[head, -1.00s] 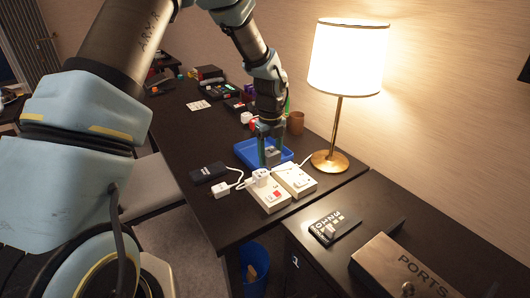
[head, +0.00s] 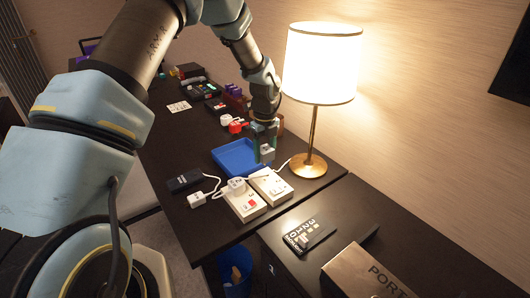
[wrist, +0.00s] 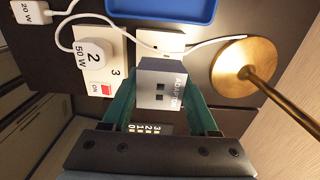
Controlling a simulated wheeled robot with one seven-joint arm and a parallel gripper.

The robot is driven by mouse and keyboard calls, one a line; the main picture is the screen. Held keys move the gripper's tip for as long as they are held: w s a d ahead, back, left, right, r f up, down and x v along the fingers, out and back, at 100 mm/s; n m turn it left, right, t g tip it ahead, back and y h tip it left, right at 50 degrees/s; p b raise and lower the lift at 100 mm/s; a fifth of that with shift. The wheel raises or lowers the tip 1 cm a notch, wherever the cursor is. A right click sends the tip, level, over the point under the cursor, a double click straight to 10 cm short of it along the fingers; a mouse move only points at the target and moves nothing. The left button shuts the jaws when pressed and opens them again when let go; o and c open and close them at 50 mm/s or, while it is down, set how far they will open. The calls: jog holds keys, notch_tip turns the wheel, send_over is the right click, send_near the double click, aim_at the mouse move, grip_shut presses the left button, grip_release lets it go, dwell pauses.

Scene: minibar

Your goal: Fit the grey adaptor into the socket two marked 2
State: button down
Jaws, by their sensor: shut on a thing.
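My gripper (head: 264,148) is shut on the grey adaptor (wrist: 163,84), a small block with two dark square holes on its face and lettering on its side. The gripper holds it in the air near the blue tray's right edge, beyond the sockets. Two white socket blocks lie side by side. The left block (wrist: 97,88) has a lit red ON switch, a mark 3 and a white plug (wrist: 93,55) labelled 2, 50 W. The right block (head: 270,187) is partly hidden by the adaptor in the wrist view; its mark is not readable.
A lamp with a brass base (head: 309,165) stands close right of the gripper. The blue tray (head: 222,153) lies behind the sockets. A black box (head: 184,180) and a white 20 W plug (head: 197,200) lie to the left, with white cables across the table.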

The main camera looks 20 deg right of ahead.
aim_at(264, 149)
jog(key=shift+f+b, duration=1.45)
jog(key=shift+f, duration=1.25)
jog(key=shift+f+b, duration=0.6)
jog(key=shift+f, duration=0.7)
jog(key=c, duration=0.5)
grip_release()
jog(key=o, duration=0.4)
jog(key=shift+a, duration=0.15)
notch_tip(264, 149, up, 11)
jog(key=b, duration=0.2)
jog(key=shift+b, duration=0.35)
